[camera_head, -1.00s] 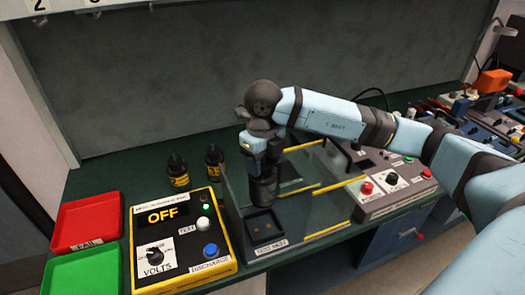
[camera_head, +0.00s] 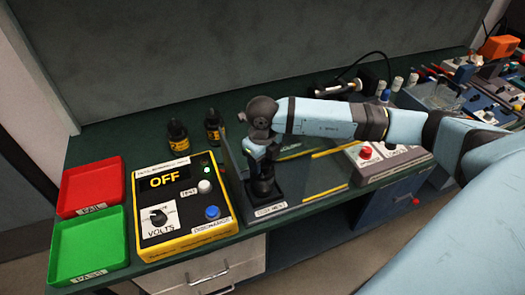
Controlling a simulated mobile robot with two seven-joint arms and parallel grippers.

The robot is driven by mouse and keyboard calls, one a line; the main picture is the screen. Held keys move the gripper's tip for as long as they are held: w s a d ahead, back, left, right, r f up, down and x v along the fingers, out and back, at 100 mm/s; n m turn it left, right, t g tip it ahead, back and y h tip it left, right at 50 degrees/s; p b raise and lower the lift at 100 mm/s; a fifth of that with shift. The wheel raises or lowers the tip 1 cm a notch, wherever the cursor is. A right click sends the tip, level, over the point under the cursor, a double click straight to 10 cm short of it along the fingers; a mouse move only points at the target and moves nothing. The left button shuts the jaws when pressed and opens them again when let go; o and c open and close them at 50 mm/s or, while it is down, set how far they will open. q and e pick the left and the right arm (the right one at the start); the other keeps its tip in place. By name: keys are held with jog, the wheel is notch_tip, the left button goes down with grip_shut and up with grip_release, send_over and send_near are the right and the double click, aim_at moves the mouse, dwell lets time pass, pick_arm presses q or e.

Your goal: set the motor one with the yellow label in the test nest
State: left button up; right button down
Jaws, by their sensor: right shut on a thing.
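My right gripper (camera_head: 260,153) points down and is shut on a dark cylindrical motor (camera_head: 263,187). The motor is upright, with its lower end at the black test nest (camera_head: 276,206) behind the nest's front label. I cannot tell whether it rests fully on the nest floor. No yellow label shows on the side of the motor facing me. My left gripper is not in view.
A yellow tester (camera_head: 184,240) reading OFF stands left of the nest. Two small black items with yellow bands (camera_head: 178,136) (camera_head: 213,125) stand behind it. Red (camera_head: 90,187) and green (camera_head: 88,245) trays lie far left. Clear panels and yellow-edged strips adjoin the nest.

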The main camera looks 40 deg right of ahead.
jog(key=shift+f, duration=0.1)
jog(key=shift+f, duration=0.1)
jog(key=shift+c, duration=2.2)
grip_release()
jog(key=shift+f, duration=0.1)
jog(key=shift+r, duration=0.2)
notch_tip(320, 180, up, 12)
jog(key=shift+b, duration=0.5)
jog(key=shift+s+f, duration=0.1)
